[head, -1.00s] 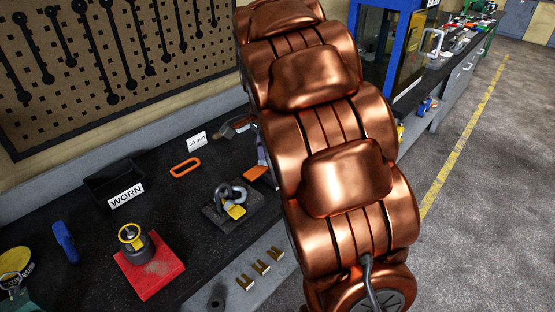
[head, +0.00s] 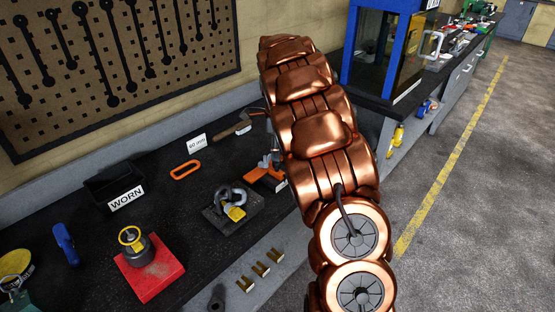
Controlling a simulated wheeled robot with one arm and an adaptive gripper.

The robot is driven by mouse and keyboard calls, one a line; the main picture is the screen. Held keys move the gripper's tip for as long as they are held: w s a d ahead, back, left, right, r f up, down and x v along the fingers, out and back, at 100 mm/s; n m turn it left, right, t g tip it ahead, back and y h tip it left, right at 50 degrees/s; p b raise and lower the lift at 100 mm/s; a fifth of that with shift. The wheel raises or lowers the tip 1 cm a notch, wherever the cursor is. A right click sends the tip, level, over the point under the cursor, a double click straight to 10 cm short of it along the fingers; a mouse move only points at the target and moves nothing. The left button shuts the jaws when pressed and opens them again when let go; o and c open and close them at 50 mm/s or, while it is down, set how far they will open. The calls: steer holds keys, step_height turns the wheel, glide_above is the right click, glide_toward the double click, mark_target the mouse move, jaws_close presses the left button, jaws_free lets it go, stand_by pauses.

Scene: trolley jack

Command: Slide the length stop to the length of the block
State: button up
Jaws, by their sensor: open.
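My copper arm fills the middle of the head view and hides part of the bench; my gripper is not seen, hidden behind the arm links. A white card reading what looks like 60 mm (head: 197,143) stands at the back of the dark bench. An orange and black piece (head: 266,178) lies just left of my arm, partly covered by it. A small grey upright part (head: 276,159) shows above that piece; I cannot tell what it belongs to. I cannot make out the length stop or the block for certain.
A blue-framed cabinet (head: 354,40) stands behind.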

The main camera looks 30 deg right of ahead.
steer(key=shift+f+p, duration=0.7)
steer(key=shift+f, duration=1.85)
jaws_close()
